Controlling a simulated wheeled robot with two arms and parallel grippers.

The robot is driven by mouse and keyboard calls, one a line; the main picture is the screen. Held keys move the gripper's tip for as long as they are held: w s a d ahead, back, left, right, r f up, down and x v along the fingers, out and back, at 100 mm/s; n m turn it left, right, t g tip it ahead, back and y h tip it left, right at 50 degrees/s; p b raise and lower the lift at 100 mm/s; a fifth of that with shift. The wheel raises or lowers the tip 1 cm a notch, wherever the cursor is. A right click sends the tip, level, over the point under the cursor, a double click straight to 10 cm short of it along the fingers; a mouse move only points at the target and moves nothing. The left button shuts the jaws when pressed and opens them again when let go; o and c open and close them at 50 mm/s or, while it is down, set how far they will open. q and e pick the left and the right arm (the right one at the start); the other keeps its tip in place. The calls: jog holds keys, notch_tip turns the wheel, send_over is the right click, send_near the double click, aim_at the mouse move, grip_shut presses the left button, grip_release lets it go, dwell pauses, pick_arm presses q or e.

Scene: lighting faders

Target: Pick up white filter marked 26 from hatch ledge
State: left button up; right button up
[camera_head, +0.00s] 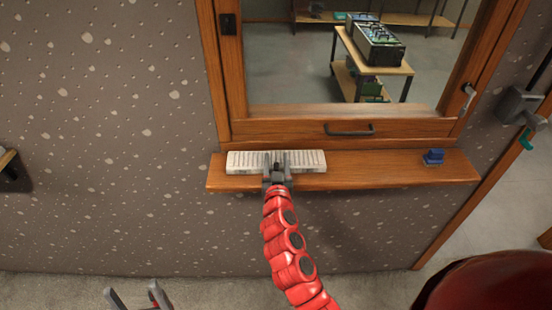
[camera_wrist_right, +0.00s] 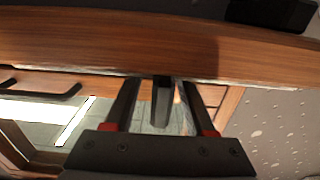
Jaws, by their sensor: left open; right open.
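A long white ribbed filter (camera_head: 243,162) lies on the left part of the wooden hatch ledge (camera_head: 380,174). I cannot read any number on it. My right gripper (camera_head: 277,157) is open at the middle of the filter's near side, its fingers overlapping the filter in the head view; I cannot tell if they touch it. In the right wrist view, the open fingers (camera_wrist_right: 158,82) point toward a wooden edge, with a dark bar between them; the filter is not clearly visible there. My left gripper (camera_head: 134,294) is open and empty at the bottom left, low and away from the ledge.
A small blue object (camera_head: 433,157) sits at the ledge's right end. A dark handle (camera_head: 349,130) is on the hatch frame above the ledge. A grey wall box (camera_head: 515,105) is at the right. The ledge between filter and blue object is clear.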

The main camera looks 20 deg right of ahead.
grip_shut()
dwell(1.4)
